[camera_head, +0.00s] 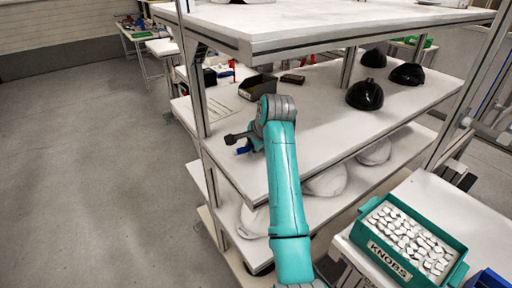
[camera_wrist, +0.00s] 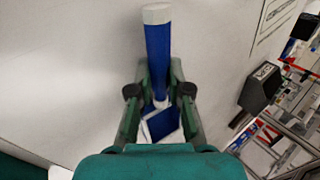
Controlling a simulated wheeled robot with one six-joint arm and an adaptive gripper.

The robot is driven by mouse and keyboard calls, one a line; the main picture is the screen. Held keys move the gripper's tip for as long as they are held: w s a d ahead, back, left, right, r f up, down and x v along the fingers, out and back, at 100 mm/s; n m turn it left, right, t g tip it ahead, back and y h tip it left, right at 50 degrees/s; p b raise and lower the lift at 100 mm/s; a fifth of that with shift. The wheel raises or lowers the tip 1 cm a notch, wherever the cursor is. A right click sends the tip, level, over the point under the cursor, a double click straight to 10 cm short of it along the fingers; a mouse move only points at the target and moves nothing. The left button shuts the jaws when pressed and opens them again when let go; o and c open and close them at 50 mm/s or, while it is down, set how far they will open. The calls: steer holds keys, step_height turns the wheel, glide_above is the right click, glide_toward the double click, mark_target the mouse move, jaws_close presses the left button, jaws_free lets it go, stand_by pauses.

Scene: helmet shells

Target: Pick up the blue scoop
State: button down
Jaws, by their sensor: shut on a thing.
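The blue scoop (camera_wrist: 158,52) shows in the wrist view as a blue handle with a white end, with a blue and white part lower down between the fingers. My gripper (camera_wrist: 159,85) is shut on it, one finger on each side. In the head view, a bit of the blue scoop (camera_head: 243,150) shows by my gripper (camera_head: 238,142), over the left part of the middle shelf (camera_head: 320,115). The rest of the scoop is hidden by the gripper and arm. I cannot tell whether it touches the shelf.
A dark open bin (camera_head: 258,87) stands on the middle shelf behind my gripper. Several black helmet shells (camera_head: 365,95) sit to the right, with white shells (camera_head: 327,180) below. The upper shelf (camera_head: 330,22) overhangs. A teal KNOBS box (camera_head: 408,272) is at lower right.

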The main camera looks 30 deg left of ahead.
steer(key=shift+r, duration=0.75)
step_height(320, 180, up, 2)
steer(key=s+d, duration=0.4)
steer(key=d, duration=0.4)
steer(key=s+d, duration=0.4)
steer(key=d, duration=0.3)
steer(key=shift+s+d+f, duration=0.15)
steer(key=shift+s+d, duration=0.2)
steer(key=shift+d, duration=0.05)
steer(key=shift+w+d, duration=0.1)
